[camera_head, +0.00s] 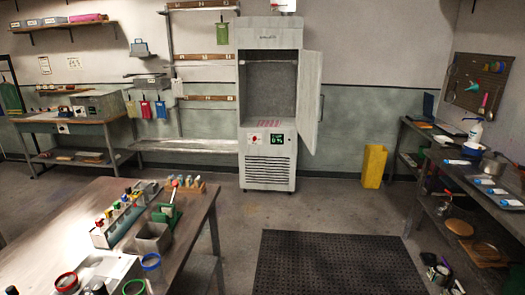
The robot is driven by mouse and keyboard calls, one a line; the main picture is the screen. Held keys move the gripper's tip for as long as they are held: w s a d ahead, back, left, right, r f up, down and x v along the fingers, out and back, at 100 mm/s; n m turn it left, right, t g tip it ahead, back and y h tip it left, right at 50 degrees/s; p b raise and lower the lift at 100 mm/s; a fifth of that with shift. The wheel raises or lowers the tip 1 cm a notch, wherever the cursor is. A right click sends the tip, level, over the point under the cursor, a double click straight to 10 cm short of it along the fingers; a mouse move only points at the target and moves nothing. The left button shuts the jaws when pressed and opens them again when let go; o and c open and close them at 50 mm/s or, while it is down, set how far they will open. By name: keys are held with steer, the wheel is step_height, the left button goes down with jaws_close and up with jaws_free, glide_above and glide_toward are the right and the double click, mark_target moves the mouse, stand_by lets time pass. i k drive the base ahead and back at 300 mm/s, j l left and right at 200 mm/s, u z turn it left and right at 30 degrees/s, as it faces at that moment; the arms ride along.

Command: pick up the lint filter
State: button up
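I cannot make out a lint filter for certain in the head view. A tall light grey cabinet (268,172) stands against the back wall, and its door (311,100) hangs open to the right. The upper chamber (270,88) looks dark and mostly empty. Pinkish-red marks (268,123) show just below the chamber opening, too small to identify. A small green display and a red spot are on the front panel, above dark louvres (267,170). My gripper is not in view.
A work table (62,207) with racks and jars fills the lower left. A dark floor mat (335,262) lies ahead. A yellow bin (374,166) stands right of the cabinet. Shelved benches (462,180) line the right. Floor before the cabinet is clear.

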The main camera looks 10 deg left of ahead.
mark_target(139, 47)
steer(key=i, duration=1.75)
steer(key=i+u, duration=0.15)
steer(key=i, duration=0.75)
steer(key=i+l+u, duration=0.1)
steer(key=i, duration=0.8)
steer(key=i+j+u, duration=0.15)
steer(key=i+u, duration=0.25)
steer(key=i, duration=0.25)
steer(key=i+u, duration=0.4)
steer(key=i, duration=0.25)
steer(key=i+l+u, duration=0.35)
steer(key=i, duration=0.25)
steer(key=i+j+u, duration=0.25)
steer(key=i, duration=0.45)
steer(key=i+l+u, duration=0.1)
steer(key=i+u, duration=0.2)
steer(key=i, duration=0.4)
steer(key=i+l+u, duration=0.25)
steer(key=i, duration=0.45)
